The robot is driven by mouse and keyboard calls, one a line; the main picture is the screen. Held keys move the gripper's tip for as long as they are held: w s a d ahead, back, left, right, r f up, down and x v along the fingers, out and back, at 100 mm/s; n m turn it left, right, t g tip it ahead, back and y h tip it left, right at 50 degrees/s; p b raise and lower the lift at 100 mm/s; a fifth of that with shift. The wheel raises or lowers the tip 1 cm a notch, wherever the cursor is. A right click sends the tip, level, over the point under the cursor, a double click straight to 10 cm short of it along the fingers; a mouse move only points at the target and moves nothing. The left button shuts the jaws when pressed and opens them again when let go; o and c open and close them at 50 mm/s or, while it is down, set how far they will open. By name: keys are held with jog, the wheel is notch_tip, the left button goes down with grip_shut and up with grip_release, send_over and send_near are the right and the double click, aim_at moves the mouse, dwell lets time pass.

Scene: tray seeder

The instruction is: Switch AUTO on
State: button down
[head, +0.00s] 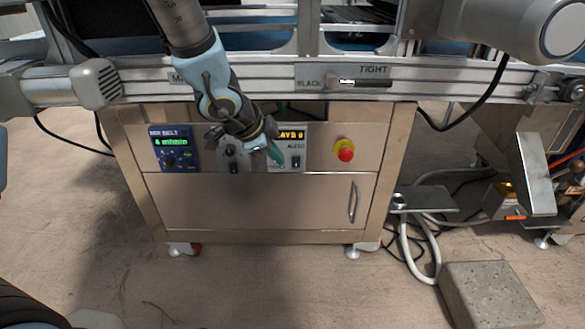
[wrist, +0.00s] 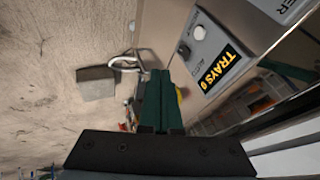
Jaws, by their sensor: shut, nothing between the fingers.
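The AUTO switch (head: 296,162) is a small dark switch on the white panel, below the AUTO label (head: 296,146) and the yellow-lit TRAYS display (head: 291,135). The display reads TRAYS 0 in the wrist view (wrist: 220,70). My gripper (head: 277,156) has green fingers, shut and empty, just left of the switch in the head view. It also shows in the wrist view (wrist: 158,100), its fingers together beside the panel. I cannot tell whether the fingertips touch the panel. The switch's position is too small to read.
A blue belt controller (head: 174,148) with a green readout sits left on the cabinet. A red emergency stop (head: 345,154) on yellow is right of the AUTO switch. The conveyor rail (head: 440,78) runs above. A drawer with a handle (head: 353,202) is below.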

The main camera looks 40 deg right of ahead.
aim_at(293, 164)
dwell(0.3)
jog(key=b+x, duration=0.1)
jog(key=x, duration=0.2)
jog(key=w+b+x, duration=0.1)
jog(key=x, duration=0.3)
jog(key=w+d+r+b+x, duration=0.1)
jog(key=x, duration=0.3)
jog(key=shift+f+b, duration=0.25)
jog(key=shift+b, duration=0.15)
jog(key=shift+w+d+f, duration=0.15)
jog(key=shift+w+d, duration=0.3)
